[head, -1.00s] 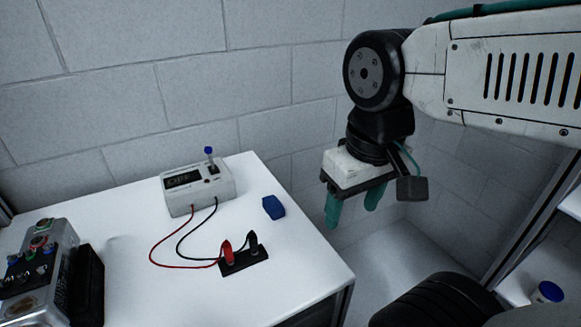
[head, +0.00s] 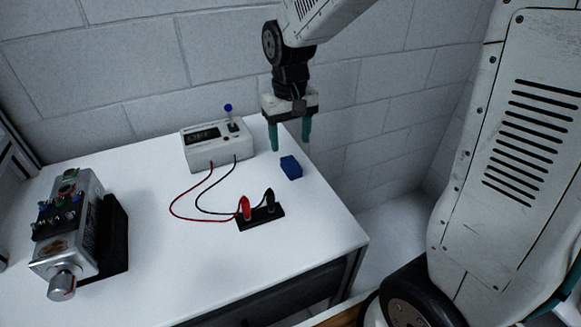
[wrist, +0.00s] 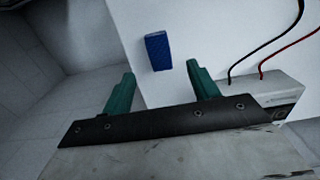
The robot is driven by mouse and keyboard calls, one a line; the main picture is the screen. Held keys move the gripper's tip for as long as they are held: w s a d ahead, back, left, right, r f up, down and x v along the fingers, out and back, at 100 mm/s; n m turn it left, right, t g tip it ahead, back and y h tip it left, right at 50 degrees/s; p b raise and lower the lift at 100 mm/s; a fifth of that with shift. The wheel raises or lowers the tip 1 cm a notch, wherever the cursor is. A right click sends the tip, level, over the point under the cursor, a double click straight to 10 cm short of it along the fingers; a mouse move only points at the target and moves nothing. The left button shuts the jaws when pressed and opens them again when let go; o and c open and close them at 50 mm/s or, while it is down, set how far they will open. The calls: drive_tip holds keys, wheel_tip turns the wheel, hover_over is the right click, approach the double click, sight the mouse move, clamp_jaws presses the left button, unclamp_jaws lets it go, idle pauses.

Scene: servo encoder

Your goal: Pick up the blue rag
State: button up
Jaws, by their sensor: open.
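The blue rag (head: 291,167) is a small, folded, block-like piece lying on the white table near its right edge. My gripper (head: 290,148) is above the table's far right part, with its two green fingers pointing down and apart. In the head view the rag shows just below and between the fingertips. In the wrist view the rag (wrist: 158,51) lies beyond the open fingers (wrist: 160,75), roughly between them sideways. Nothing is held, and the rag looks apart from both fingers.
A white meter box (head: 217,147) with a blue-topped lever stands left of the rag. Red and black leads run to a black socket block (head: 261,217) in front. A metal control box (head: 68,235) is at the left. The table's right edge is close to the rag.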

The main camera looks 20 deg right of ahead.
sight(292, 165)
drive_tip(key=f, duration=0.5)
drive_tip(key=s+f, duration=0.1)
drive_tip(key=f, duration=0.1)
drive_tip(key=shift+f, duration=0.25)
drive_tip(key=shift+w, duration=0.1)
drive_tip(key=c, duration=1.1)
drive_tip(key=shift+r, duration=0.2)
drive_tip(key=shift+c, duration=0.2)
